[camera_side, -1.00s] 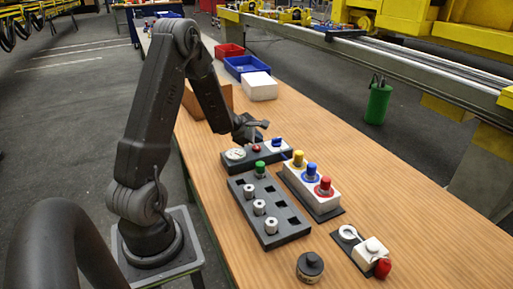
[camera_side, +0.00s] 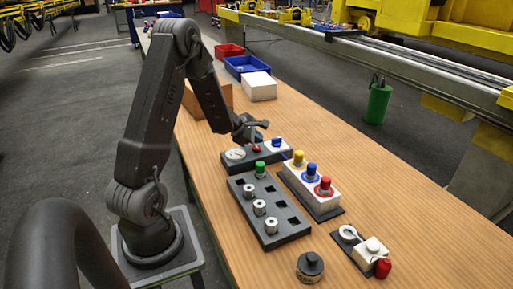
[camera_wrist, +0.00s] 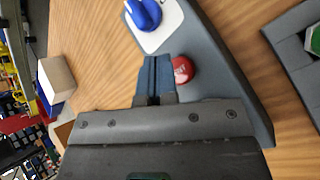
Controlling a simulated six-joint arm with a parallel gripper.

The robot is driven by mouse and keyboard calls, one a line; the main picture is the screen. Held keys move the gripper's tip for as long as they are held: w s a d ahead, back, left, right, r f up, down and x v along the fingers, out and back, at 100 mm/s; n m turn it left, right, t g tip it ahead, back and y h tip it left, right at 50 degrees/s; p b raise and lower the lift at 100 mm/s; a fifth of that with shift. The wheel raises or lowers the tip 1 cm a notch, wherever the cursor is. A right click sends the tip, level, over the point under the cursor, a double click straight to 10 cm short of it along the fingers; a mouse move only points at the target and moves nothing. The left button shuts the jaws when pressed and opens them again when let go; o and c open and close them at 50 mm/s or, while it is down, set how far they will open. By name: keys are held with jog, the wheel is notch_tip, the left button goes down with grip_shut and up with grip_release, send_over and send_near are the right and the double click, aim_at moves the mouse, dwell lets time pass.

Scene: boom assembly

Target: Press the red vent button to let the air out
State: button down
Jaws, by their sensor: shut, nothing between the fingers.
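The red vent button (camera_side: 256,149) sits on a dark grey panel (camera_side: 268,160), between a round white gauge (camera_side: 235,154) and a blue knob (camera_side: 277,143). My gripper (camera_side: 250,130) is over the back of the panel, close above the button. In the wrist view my gripper (camera_wrist: 157,68) has its two fingers together with nothing between them. The fingers appear just left of the button; I cannot tell whether they touch it.
A dark block with holes (camera_side: 268,232) holds a green-topped piece and several metal cylinders. A white block (camera_side: 300,187) with yellow, blue and red knobs stands to its right. A black round piece (camera_side: 310,266) lies in front.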

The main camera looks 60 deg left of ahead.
aim_at(257, 148)
jog(key=shift+f, duration=0.1)
jog(key=shift+f, duration=0.35)
jog(key=shift+f, duration=0.5)
dwell(0.6)
dwell(0.4)
jog(key=shift+r, duration=0.95)
jog(key=shift+r, duration=2.5)
